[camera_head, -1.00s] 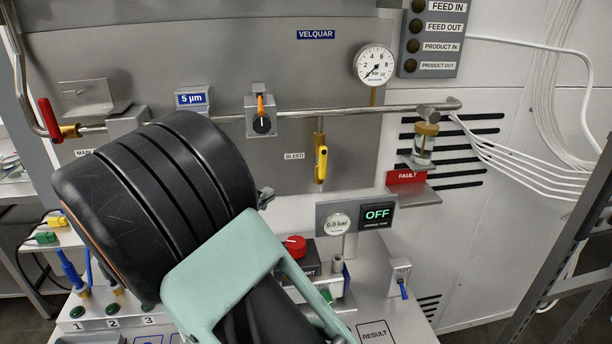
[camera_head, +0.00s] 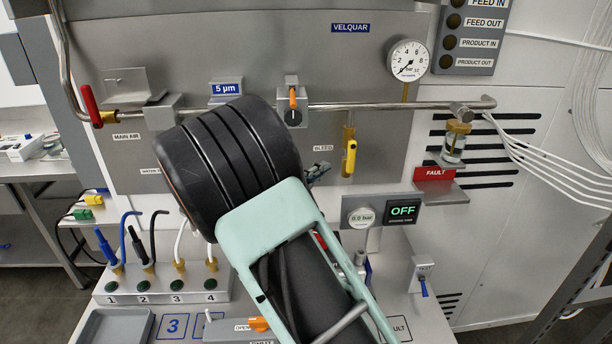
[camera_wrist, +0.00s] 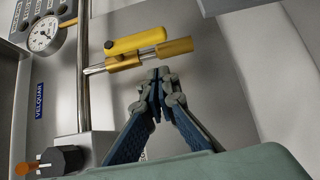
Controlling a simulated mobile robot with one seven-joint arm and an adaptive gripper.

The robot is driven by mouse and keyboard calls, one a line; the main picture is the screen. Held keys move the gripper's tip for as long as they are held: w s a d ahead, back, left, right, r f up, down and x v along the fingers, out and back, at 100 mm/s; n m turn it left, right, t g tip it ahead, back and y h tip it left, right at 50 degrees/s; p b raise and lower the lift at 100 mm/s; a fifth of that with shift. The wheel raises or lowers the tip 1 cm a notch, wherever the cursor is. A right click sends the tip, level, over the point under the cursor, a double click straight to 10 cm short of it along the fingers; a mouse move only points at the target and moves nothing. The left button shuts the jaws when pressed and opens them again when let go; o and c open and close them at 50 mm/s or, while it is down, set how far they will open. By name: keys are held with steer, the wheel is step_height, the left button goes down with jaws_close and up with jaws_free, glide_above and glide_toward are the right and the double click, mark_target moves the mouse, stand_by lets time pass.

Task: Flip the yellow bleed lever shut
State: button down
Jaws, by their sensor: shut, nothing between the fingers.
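The yellow bleed lever (camera_head: 350,157) hangs vertically below the horizontal pipe, on a brass valve (camera_head: 347,134) right of the BLEED label. In the wrist view the lever (camera_wrist: 136,42) lies alongside the brass valve body (camera_wrist: 172,47), roughly parallel to it. My gripper (camera_head: 319,171) is just left of the lever and a little below its middle, partly hidden behind my arm. In the wrist view my gripper (camera_wrist: 160,78) has its fingertips together and empty, close to the brass end of the valve. A gap shows between the tips and the lever.
A steel pipe (camera_head: 390,106) runs across the panel. A pressure gauge (camera_head: 408,61) is up right, and an orange-handled switch (camera_head: 293,102) up left. A red FAULT shelf (camera_head: 434,174) and an OFF display (camera_head: 403,209) sit right and below. A red lever (camera_head: 90,105) is far left.

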mark_target(351, 157)
steer(key=d, duration=0.3)
steer(key=shift+s+d+p, duration=0.1)
steer(key=shift+d+p, duration=0.2)
steer(key=shift+f, duration=0.15)
steer(key=shift+d+n+b, duration=0.2)
steer(key=shift+n+b, duration=0.1)
steer(key=shift+b, duration=0.35)
